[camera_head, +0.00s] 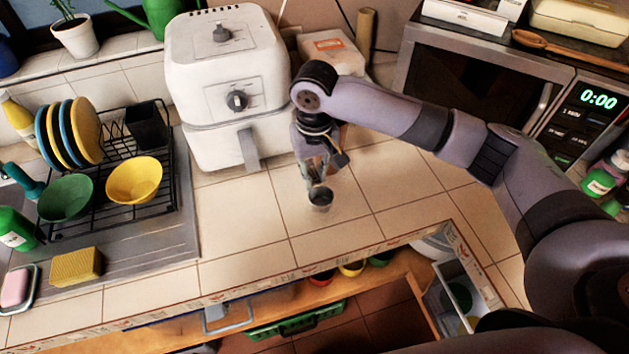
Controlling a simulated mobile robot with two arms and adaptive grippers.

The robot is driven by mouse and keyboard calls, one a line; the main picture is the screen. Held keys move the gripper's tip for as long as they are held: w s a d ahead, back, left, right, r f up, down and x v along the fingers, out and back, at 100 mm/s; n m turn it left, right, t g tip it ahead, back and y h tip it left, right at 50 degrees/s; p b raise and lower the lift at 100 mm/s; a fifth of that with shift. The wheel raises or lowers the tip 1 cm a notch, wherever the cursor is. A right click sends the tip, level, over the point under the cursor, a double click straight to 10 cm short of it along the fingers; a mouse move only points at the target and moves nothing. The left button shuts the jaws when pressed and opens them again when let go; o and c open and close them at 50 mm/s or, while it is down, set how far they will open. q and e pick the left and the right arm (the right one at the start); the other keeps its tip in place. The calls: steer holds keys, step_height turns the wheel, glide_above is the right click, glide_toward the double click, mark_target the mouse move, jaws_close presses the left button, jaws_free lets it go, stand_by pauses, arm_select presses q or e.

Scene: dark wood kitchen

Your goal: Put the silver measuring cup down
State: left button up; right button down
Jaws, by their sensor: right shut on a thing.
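The silver measuring cup (320,197) is small and shows at the middle of the counter, in front of the white air fryer's right side. My right gripper (322,181) points down and is shut on the cup. The cup is at or just above the tiled countertop (245,230); I cannot tell whether it touches the tiles. My left gripper does not show.
A white air fryer (225,85) stands behind to the left. A black dish rack (165,205) with plates and bowls is at the left. A microwave (480,75) stands at the back right. An open drawer (465,295) is below right. Tiles around the cup are clear.

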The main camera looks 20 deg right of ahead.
mark_target(314, 178)
steer(key=shift+f, duration=1.8)
steer(key=c, duration=1.5)
jaws_free()
steer(key=shift+f, duration=0.1)
